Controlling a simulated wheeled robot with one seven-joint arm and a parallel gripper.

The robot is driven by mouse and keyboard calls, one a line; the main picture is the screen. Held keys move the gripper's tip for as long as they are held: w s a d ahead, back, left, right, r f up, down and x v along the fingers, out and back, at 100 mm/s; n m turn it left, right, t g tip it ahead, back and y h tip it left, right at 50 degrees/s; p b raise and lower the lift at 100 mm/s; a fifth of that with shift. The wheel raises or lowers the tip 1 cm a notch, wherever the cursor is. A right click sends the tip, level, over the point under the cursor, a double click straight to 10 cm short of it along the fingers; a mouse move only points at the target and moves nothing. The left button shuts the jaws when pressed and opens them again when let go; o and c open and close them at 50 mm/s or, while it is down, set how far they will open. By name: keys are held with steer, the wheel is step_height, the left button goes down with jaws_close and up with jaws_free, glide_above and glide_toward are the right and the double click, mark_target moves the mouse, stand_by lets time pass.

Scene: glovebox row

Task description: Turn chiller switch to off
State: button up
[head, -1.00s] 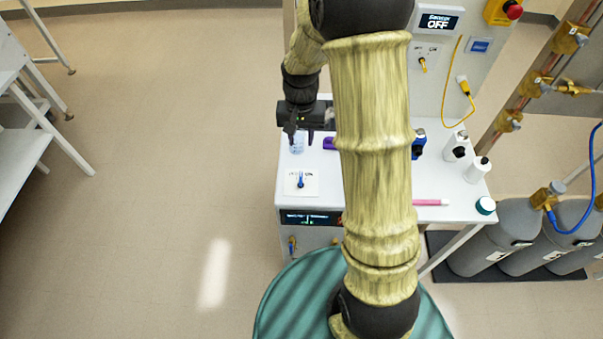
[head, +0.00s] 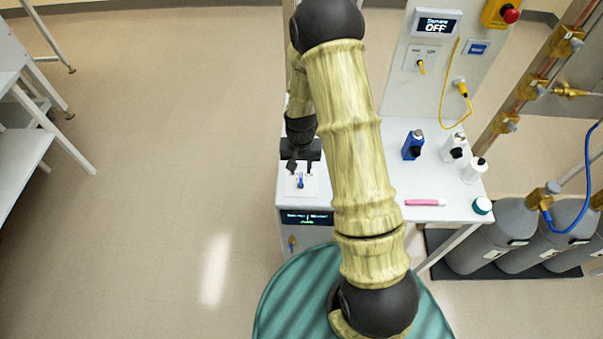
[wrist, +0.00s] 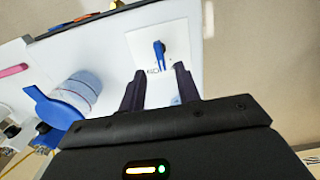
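A white switch plate with a blue lever (head: 300,182) lies on the white bench top (head: 440,190) near its front left corner. Its lettering is too small to read. In the wrist view the blue lever (wrist: 159,52) stands just beyond my fingertips. My gripper (head: 300,167) is low over the far side of the plate. In the wrist view my gripper (wrist: 158,73) has its two dark fingers apart with nothing between them, and the lever is roughly in line with the gap. I cannot tell which switch is the chiller's.
A dark display (head: 306,217) and another knob (head: 292,243) are on the bench front. A yellow-levered switch (head: 421,67) sits below an "OFF" display (head: 436,24).

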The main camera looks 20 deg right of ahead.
mark_target(301, 179)
steer(key=shift+f+p, duration=0.55)
steer(key=shift+f, duration=2.15)
jaws_close()
